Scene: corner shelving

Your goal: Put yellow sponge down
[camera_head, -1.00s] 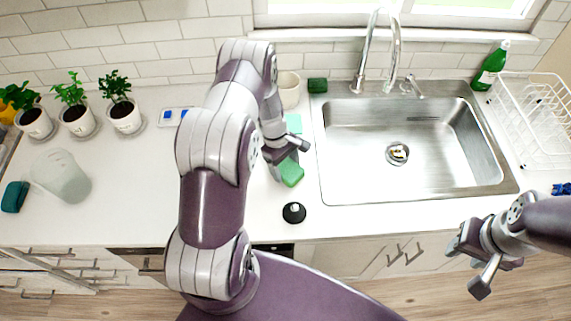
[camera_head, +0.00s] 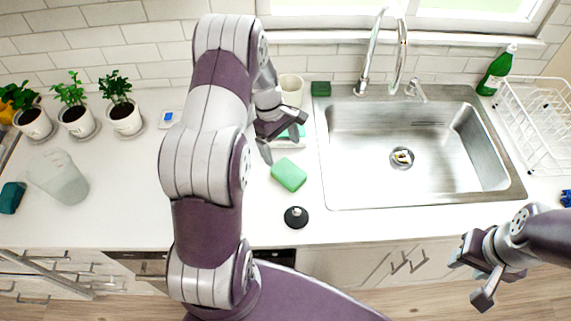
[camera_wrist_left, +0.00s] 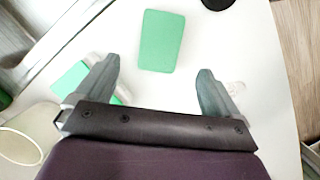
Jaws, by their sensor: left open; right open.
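No sponge in view looks yellow. A light green sponge (camera_head: 289,174) lies flat on the white counter, left of the sink. It also shows in the left wrist view (camera_wrist_left: 161,41), in front of the fingers and apart from them. My left gripper (camera_head: 285,145) is open and empty, just behind the sponge on the wall side. Its two spread fingers show in the left wrist view (camera_wrist_left: 160,70). My right gripper (camera_head: 472,270) is open and empty in front of the counter edge, at lower right.
A second green sponge (camera_wrist_left: 70,79) lies by my left gripper, partly hidden. A black round stopper (camera_head: 296,217) stands near the counter edge. A cream cup (camera_head: 291,90), dark green sponge (camera_head: 321,89), sink (camera_head: 470,190) and dish rack (camera_head: 535,115) are around. Counter left of my arm has free room.

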